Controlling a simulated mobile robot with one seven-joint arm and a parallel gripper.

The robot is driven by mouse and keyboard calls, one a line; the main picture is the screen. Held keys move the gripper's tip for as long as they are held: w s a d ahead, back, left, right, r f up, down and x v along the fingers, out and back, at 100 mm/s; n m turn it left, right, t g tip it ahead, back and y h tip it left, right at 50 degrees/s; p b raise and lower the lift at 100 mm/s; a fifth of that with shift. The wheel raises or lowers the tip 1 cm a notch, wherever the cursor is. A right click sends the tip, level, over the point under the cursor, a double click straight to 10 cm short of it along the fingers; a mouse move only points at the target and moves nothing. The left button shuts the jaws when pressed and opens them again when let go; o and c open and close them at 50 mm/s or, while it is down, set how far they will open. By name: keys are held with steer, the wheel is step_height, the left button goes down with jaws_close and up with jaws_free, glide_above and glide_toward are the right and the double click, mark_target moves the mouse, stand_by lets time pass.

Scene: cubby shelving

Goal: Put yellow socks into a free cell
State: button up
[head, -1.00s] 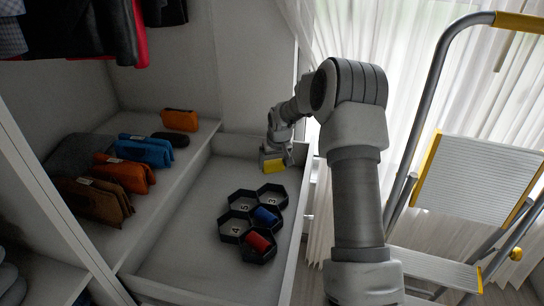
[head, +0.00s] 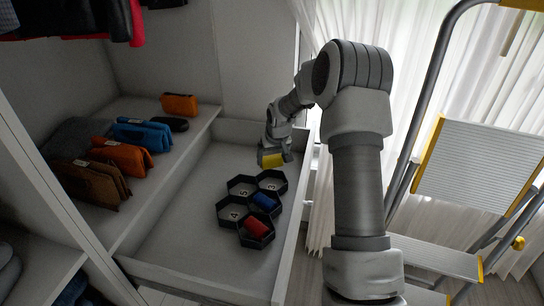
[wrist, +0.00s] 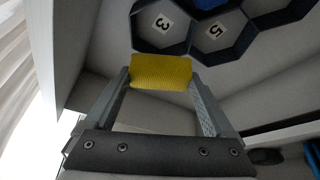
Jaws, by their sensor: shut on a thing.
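The yellow socks (wrist: 161,71) are a small rolled bundle held between the two fingers of my gripper (wrist: 163,88). In the head view the yellow socks (head: 271,160) are at the far right end of the open drawer, above its floor, with my gripper (head: 273,156) shut on them. The dark hexagonal organizer (head: 223,211) lies on the drawer floor, nearer than the gripper. Its cells labelled 3, 4 and 5 look empty. Blue socks (head: 264,202) and red socks (head: 257,228) fill two other cells. In the wrist view, cells 3 and 5 of the organizer (wrist: 187,42) lie beyond the socks.
On the shelf at left are orange (head: 122,155), blue (head: 142,132) and brown (head: 90,180) pouches and another orange pouch (head: 179,104). A stepladder (head: 474,195) stands outside at right. The drawer floor left of the organizer is bare.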

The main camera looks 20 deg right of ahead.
steer(key=shift+f+b, duration=1.95)
steer(key=shift+f, duration=1.35)
steer(key=o, duration=1)
steer(key=shift+p+v, duration=2.85)
steer(key=shift+v, duration=5.85)
